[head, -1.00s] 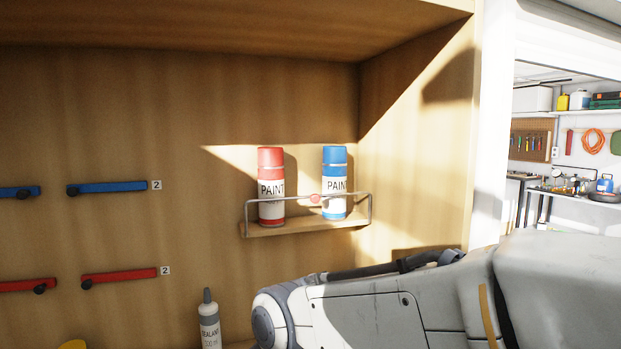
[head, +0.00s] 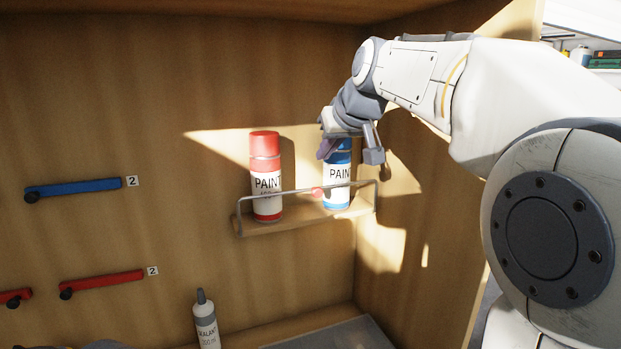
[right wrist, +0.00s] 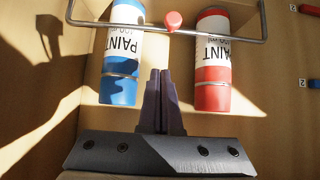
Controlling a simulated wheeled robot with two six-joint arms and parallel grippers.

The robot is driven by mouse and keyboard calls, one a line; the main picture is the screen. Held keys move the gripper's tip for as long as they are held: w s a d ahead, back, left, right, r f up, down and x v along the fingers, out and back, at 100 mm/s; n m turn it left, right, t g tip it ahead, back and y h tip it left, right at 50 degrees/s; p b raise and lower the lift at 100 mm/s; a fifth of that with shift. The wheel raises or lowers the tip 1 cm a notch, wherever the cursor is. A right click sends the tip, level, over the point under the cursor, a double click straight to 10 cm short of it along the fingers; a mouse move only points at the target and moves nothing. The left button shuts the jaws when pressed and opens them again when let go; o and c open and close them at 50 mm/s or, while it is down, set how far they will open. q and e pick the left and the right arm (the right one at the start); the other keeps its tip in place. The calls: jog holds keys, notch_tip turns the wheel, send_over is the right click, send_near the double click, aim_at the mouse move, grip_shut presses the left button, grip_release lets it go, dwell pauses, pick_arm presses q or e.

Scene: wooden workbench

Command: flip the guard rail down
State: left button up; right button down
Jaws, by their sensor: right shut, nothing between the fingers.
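The guard rail (head: 292,192) is a thin grey wire bar with a red knob (head: 317,193) at its middle. It stands up across the front of a small wooden shelf (head: 290,222). Behind it stand a red paint can (head: 265,150) and a blue paint can (head: 338,195). My right gripper (head: 327,150) is shut and empty, in front of the upper part of the blue can and above the rail. In the right wrist view the shut fingers (right wrist: 160,76) point toward the rail (right wrist: 138,28) and knob (right wrist: 174,20), between the cans, apparently not touching them.
A sealant bottle (head: 206,322) stands below the shelf to the left. Blue (head: 80,187) and red (head: 105,281) bars are mounted on the back panel at left. The cabinet's right side wall (head: 440,200) is close to my right arm.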

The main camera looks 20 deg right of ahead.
aim_at(316, 191)
jog(key=w+f+p, duration=0.1)
jog(key=f, duration=0.1)
jog(key=w+f+p, duration=0.1)
jog(key=w+f, duration=0.1)
jog(key=w+f+p, duration=0.1)
jog(key=f, duration=0.1)
jog(key=shift+w+a+f+p, duration=0.1)
jog(key=shift+w+f+p, duration=0.25)
jog(key=shift+p, duration=0.05)
jog(key=shift+s+f, duration=0.25)
jog(key=shift+s, duration=0.35)
